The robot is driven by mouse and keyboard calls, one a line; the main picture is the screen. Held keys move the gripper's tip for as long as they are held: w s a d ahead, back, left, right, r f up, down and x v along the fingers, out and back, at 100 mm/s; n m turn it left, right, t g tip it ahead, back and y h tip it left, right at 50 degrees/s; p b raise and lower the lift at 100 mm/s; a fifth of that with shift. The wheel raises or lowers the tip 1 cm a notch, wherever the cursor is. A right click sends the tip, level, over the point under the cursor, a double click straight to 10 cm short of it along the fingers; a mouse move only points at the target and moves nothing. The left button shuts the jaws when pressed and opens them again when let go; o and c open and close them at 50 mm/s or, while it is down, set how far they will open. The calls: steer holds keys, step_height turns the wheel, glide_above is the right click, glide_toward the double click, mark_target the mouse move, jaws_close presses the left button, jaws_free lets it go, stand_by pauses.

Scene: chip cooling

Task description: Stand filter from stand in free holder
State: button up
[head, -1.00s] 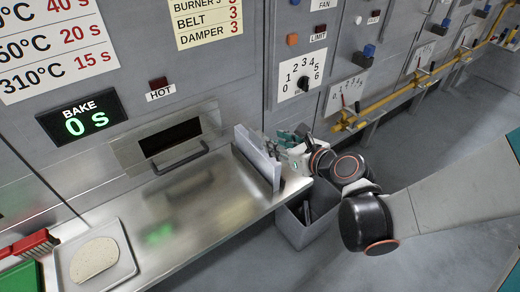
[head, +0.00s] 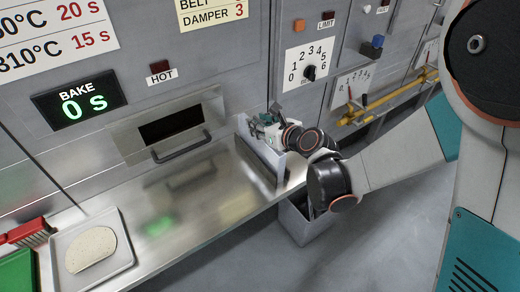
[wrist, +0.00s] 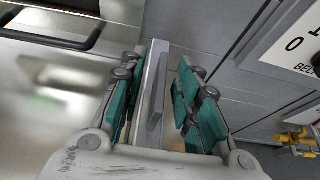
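A thin grey upright panel, apparently the filter (head: 262,161), stands on edge at the right end of the steel shelf. My gripper (head: 262,124) is at its top edge. In the wrist view the panel (wrist: 151,85) runs between the teal fingers of my gripper (wrist: 155,95), with a gap seen on the right side. The fingers are apart and I see no firm grip. Contact on the left side is hard to tell. The stand under the panel and a free holder cannot be made out clearly.
The steel shelf (head: 190,215) is mostly bare. A tray (head: 118,262) with a pale flat slice (head: 91,249) and a red brush (head: 28,231) lie at left. An oven slot with a handle (head: 182,146) is behind. A grey bin (head: 305,225) stands below the shelf's right end.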

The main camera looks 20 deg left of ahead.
jaws_close()
steer(key=shift+r, duration=0.25)
